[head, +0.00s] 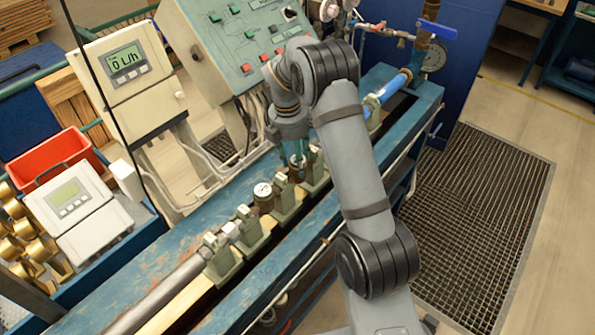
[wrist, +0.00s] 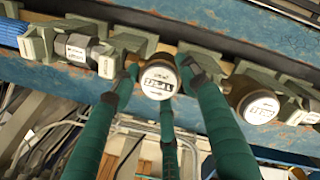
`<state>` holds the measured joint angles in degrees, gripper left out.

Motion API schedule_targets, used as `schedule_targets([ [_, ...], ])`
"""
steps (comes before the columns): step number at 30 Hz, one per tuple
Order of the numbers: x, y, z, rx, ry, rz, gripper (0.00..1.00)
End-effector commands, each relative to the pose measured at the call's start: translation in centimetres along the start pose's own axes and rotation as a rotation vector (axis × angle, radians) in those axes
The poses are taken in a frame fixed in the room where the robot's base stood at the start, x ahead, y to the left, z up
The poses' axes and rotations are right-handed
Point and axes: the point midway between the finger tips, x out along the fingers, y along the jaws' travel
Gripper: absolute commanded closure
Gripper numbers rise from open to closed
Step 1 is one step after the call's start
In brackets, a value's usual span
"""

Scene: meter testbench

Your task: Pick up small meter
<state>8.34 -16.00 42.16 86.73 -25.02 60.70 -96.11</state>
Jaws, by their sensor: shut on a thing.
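The small meter (wrist: 158,80) has a round white dial face and a brass-brown body. It is in the middle of the wrist view, between the green fingers of my gripper (wrist: 160,76). The fingers are shut on it from both sides, and a third finger shows below it. In the head view my gripper (head: 296,163) is down at the bench's row of clamps, and it mostly hides the held meter. I cannot tell whether the meter is clear of the clamps. A second brass-brown meter (head: 263,196) sits beside it in the row; it also shows in the wrist view (wrist: 256,103).
Green clamps (head: 247,229) line the blue bench (head: 178,247) on both sides of the meters. A grey pipe (head: 172,288) lies at the lower left. A control panel (head: 237,45) and a display box (head: 127,75) stand behind. A red bin (head: 62,152) is at left.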

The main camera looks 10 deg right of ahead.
Motion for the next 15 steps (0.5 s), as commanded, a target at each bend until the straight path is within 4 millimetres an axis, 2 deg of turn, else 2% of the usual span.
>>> schedule_targets([
  [12, 0.12, -0.16, 0.34, 0.003, -0.003, -0.005, 0.99],
  [15, 0.06, -0.12, 0.37, 0.003, -0.003, -0.004, 0.99],
])
